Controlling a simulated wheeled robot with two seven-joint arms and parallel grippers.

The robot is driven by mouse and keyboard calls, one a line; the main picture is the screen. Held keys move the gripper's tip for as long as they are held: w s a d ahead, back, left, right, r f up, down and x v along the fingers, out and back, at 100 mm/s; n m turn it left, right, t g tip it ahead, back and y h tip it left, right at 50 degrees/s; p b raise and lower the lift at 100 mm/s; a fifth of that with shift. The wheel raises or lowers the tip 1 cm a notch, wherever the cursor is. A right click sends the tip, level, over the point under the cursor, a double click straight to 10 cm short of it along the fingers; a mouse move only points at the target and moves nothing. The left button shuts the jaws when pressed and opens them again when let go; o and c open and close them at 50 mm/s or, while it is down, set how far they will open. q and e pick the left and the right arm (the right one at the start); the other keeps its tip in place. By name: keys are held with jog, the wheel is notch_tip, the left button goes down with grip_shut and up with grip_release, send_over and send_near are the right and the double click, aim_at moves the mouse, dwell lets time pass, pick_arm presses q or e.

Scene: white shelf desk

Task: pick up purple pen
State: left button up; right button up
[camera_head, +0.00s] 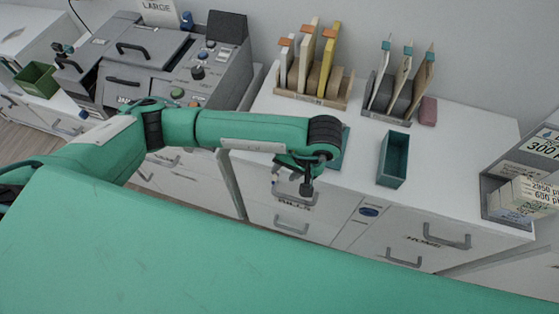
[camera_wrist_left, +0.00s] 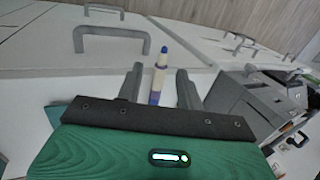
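My left gripper (camera_head: 290,185) hangs at the front edge of the white desk, before the drawer fronts. In the left wrist view its two dark fingers (camera_wrist_left: 159,80) are spread apart. A slim pen (camera_wrist_left: 159,72) with a pale body, a dark blue tip and a purple lower band shows between them. There is a gap on each side of the pen, and I see no finger touching it. Its depth relative to the fingertips is hard to tell. In the head view the pen is not clear. My right gripper is not in view.
A teal open box (camera_head: 393,160) stands on the desk (camera_head: 440,165), right of the gripper. Two file racks (camera_head: 312,92) (camera_head: 385,112) stand at the back. A grey machine (camera_head: 140,65) is at the left. A shelf with boxes (camera_head: 520,200) is at the right. Drawer handles (camera_head: 291,228) protrude below.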

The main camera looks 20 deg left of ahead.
aim_at(275, 179)
pick_arm(q)
jog(key=shift+x, duration=2.4)
jog(key=shift+a, duration=0.15)
grip_shut()
